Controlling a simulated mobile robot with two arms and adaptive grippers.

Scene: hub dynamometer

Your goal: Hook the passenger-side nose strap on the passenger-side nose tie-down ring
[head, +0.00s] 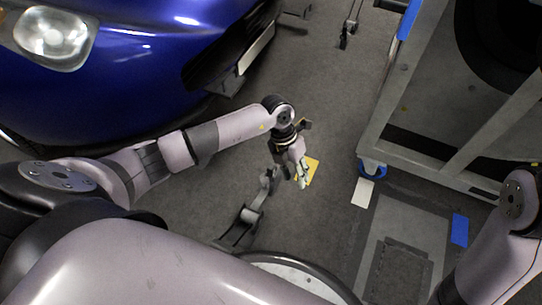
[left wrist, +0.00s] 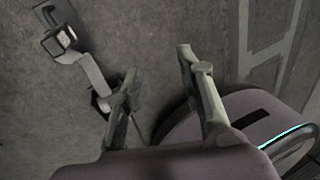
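A grey strap (head: 252,212) with dark metal fittings lies on the floor below the blue car's nose; I cannot tell for sure that it is the passenger-side nose strap. It also shows in the left wrist view (left wrist: 92,72), with a buckle (left wrist: 60,38) at one end and a dark end piece partly hidden behind one finger. My left gripper (head: 301,180) points down just right of this strap's upper end. Its fingers are apart and empty in the left wrist view (left wrist: 157,64). I cannot make out the tie-down ring. My right gripper is out of the picture.
The blue car (head: 140,60) fills the upper left. A grey wheeled frame (head: 385,110) stands at the right. Another strap with dark fittings (head: 346,32) lies at the top. Floor between car and frame is mostly clear.

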